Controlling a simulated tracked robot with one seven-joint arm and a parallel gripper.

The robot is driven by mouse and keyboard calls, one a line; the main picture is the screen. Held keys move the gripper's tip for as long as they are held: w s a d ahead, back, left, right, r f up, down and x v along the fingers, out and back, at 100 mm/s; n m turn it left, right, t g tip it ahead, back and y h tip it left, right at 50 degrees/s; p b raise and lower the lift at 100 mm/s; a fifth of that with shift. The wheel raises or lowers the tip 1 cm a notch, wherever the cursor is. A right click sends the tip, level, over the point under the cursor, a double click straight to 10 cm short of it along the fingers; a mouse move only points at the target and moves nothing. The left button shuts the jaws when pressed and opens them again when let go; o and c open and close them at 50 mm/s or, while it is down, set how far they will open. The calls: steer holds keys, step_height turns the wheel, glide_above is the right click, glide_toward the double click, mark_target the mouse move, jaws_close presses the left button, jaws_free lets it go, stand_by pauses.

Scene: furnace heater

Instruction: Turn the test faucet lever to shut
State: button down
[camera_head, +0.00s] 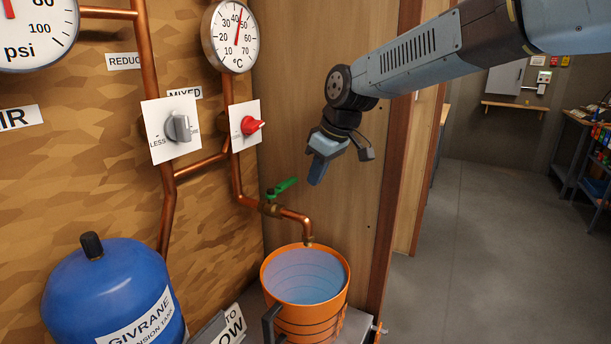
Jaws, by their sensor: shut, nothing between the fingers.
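The test faucet has a green lever (284,187) on a brass valve body (270,208), in a copper pipe that comes off the wall. The lever slants up to the right above the valve. The faucet's spout (308,241) points down over an orange bucket (333,296) with a bluish inside. I cannot make out whether water runs from the spout. My gripper (317,172) is shut and empty. In the picture it hangs just right of and above the lever, apart from it, fingers pointing down.
A red knob (252,125) and a grey knob (180,127) sit on white plates on the wall, under a temperature gauge (235,37). A blue expansion tank (110,285) stands at the lower left. A wooden panel (320,70) is behind my arm. Open floor lies to the right.

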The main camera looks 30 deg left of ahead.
steer(key=v, duration=0.9)
steer(key=y, duration=0.5)
glide_toward(282, 186)
step_height(282, 186, down, 6)
steer(key=w+a, duration=0.1)
steer(key=w, duration=0.2)
steer(key=shift+w+a+r+t, duration=0.1)
steer(key=shift+a+t, duration=0.05)
steer(key=shift+a, duration=0.5)
steer(key=shift+w+a+r+t, duration=0.1)
steer(key=shift+a+t, duration=0.05)
steer(key=shift+a, duration=0.45)
